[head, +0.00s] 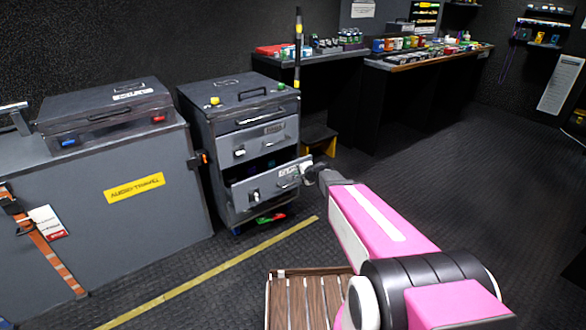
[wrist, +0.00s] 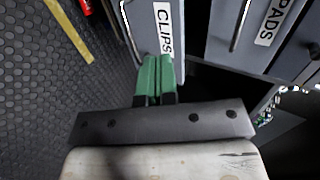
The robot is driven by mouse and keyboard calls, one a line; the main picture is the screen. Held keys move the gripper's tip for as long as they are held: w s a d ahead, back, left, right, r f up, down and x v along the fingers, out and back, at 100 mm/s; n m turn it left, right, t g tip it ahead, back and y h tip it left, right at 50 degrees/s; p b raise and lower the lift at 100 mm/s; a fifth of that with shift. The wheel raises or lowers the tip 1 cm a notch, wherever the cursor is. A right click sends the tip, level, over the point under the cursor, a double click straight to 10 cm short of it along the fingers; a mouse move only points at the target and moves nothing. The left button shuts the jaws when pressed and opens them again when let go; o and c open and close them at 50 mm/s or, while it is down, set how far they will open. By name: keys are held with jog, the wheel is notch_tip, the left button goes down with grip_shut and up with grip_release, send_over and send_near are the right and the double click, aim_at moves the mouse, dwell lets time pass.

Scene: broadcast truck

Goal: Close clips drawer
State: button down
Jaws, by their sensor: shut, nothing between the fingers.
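The clips drawer (head: 262,188) is the lower drawer of the grey cabinet (head: 215,150) and stands pulled out, with a dark gap above it. In the wrist view its grey front (wrist: 150,25) shows a white label reading CLIPS and a metal handle at its left. My gripper (wrist: 159,78) has its green fingers shut together and empty, with the tips at the drawer front by the label's end. I cannot tell whether they touch it. In the head view my gripper (head: 308,170) is at the right end of the drawer front, partly hidden by my arm.
The drawer above, labelled PADS (wrist: 268,22), looks shut. A grey case (head: 105,105) lies on the large trunk (head: 130,195) at left. A red and green item (head: 270,218) lies at the cabinet's foot. A wooden slatted surface (head: 300,300) is below my arm. Open floor lies right.

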jog(key=w, duration=0.1)
send_near(282, 169)
notch_tip(282, 169, down, 4)
jog(key=w+a, duration=0.2)
jog(key=shift+w+a+r+m, duration=0.15)
jog(key=shift+w+a, duration=0.1)
jog(key=shift+w, duration=0.25)
jog(key=shift+w+a+r+m, duration=0.15)
jog(key=shift+w+a, duration=0.1)
jog(key=shift+w, duration=0.25)
jog(key=shift+w+a, duration=0.35)
jog(key=w+a, duration=0.7)
jog(key=w, duration=0.4)
jog(key=shift+a, duration=0.15)
jog(key=shift+w, duration=0.25)
